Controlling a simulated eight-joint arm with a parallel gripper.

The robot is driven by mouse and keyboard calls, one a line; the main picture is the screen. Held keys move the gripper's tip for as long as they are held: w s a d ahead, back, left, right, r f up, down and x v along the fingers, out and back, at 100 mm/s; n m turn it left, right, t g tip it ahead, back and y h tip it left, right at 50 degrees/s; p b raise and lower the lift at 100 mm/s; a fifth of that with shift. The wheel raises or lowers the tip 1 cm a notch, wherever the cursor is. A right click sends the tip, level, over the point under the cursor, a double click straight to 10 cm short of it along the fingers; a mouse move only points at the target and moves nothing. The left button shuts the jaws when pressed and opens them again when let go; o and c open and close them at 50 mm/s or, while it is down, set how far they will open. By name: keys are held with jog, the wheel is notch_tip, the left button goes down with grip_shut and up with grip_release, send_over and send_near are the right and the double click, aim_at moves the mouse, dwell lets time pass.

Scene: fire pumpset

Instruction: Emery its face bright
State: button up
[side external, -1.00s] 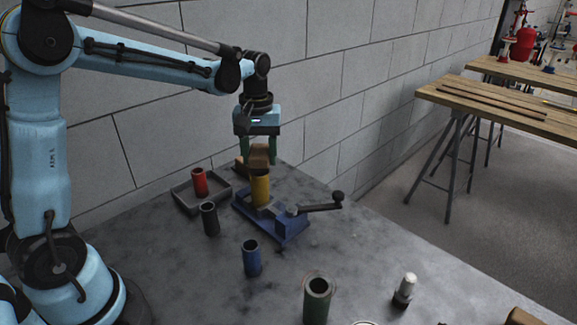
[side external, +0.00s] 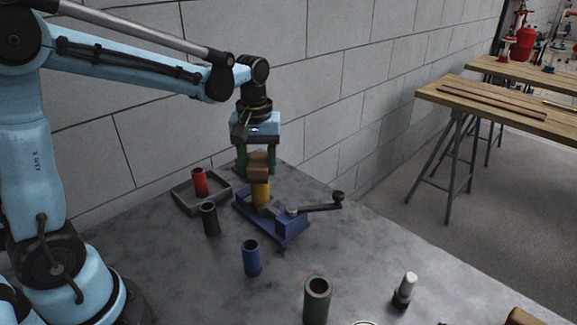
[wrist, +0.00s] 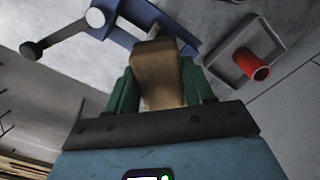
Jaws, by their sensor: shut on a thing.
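My gripper (side external: 257,158) is shut on a brown block (side external: 258,167), with a green finger on either side of it. The block also shows in the wrist view (wrist: 157,78), between the fingers. A yellow cylinder (side external: 261,196) stands upright in a blue vise (side external: 288,230) with a dark crank handle. The block is at the cylinder's upper end and hides its top; I cannot tell whether they touch. In the wrist view the vise (wrist: 122,32) shows beyond the block, and the yellow cylinder is hidden.
A grey tray (side external: 222,187) holding a red cylinder (side external: 200,182) is left of the vise. A black cylinder (side external: 210,218), a blue cylinder (side external: 251,257), a green cylinder (side external: 317,300) and a white-topped item (side external: 405,289) stand nearer. A block wall (side external: 340,110) runs behind.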

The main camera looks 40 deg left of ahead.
aim_at(259, 153)
jog(key=shift+s+d, duration=0.65)
dwell(1.4)
jog(key=shift+w+a, duration=1.95)
jog(key=shift+a, duration=0.05)
jog(key=shift+d, duration=0.1)
dwell(3.6)
